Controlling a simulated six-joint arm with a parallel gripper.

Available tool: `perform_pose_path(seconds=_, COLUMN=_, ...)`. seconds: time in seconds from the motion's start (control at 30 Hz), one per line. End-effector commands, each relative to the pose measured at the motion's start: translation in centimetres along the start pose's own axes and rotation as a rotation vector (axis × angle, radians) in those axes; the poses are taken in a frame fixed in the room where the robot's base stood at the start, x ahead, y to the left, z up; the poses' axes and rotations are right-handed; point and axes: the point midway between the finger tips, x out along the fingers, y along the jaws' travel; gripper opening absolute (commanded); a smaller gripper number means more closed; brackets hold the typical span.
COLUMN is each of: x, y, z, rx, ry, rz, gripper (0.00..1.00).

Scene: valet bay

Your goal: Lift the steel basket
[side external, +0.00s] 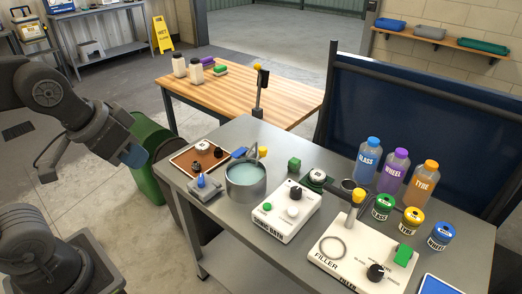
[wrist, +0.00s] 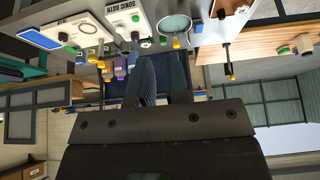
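A round steel vessel (side external: 245,184) with teal liquid stands on the grey bench in the side view, left of the white sonic bath control box (side external: 287,213). It also shows in the wrist view (wrist: 174,26), near the top. A grey handle-like piece (side external: 254,150) rises at its back rim. I cannot make out a separate steel basket; any part under the liquid is hidden. My gripper (side external: 131,155) hangs in the air left of the bench, well apart from the vessel. Its two dark blue fingers show in the wrist view (wrist: 159,68), holding nothing I can see; their opening is unclear.
A brown tray (side external: 181,163) and a small blue-tipped item (side external: 202,185) crowd the vessel's left. A green bin (side external: 150,150) stands below my gripper. A wooden table (side external: 240,95) is behind.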

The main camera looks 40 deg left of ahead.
Motion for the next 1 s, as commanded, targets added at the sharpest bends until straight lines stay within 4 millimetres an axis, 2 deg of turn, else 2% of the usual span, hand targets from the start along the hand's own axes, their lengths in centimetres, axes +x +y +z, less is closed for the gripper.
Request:
perform_pose_path(seconds=0.03, x=0.1, y=0.0, z=-0.9, rx=0.016, ry=-0.011, rz=0.005, gripper=0.19)
perform_pose_path(seconds=0.17, x=0.8, y=-0.1, z=-4.6, rx=0.097, ry=-0.045, rz=0.034, gripper=0.32)
perform_pose_path(seconds=0.27, x=2.0, y=-0.4, z=-8.3, rx=0.180, ry=-0.072, rz=0.068, gripper=0.41)
perform_pose_path(seconds=0.4, x=4.8, y=-1.1, z=-13.4, rx=0.294, ry=-0.097, rz=0.120, gripper=0.54)
perform_pose_path(seconds=0.47, x=6.3, y=-1.4, z=-15.3, rx=0.343, ry=-0.105, rz=0.144, gripper=0.54)
perform_pose_path(seconds=0.6, x=10.7, y=-2.7, z=-19.5, rx=0.453, ry=-0.115, rz=0.202, gripper=0.54)
perform_pose_path(seconds=0.8, x=17.7, y=-4.8, z=-23.6, rx=0.592, ry=-0.108, rz=0.279, gripper=0.54)
perform_pose_path(seconds=0.9, x=20.5, y=-5.6, z=-24.7, rx=0.643, ry=-0.100, rz=0.306, gripper=0.54)
perform_pose_path(seconds=1.0, x=22.2, y=-6.2, z=-25.2, rx=0.675, ry=-0.092, rz=0.322, gripper=0.54)
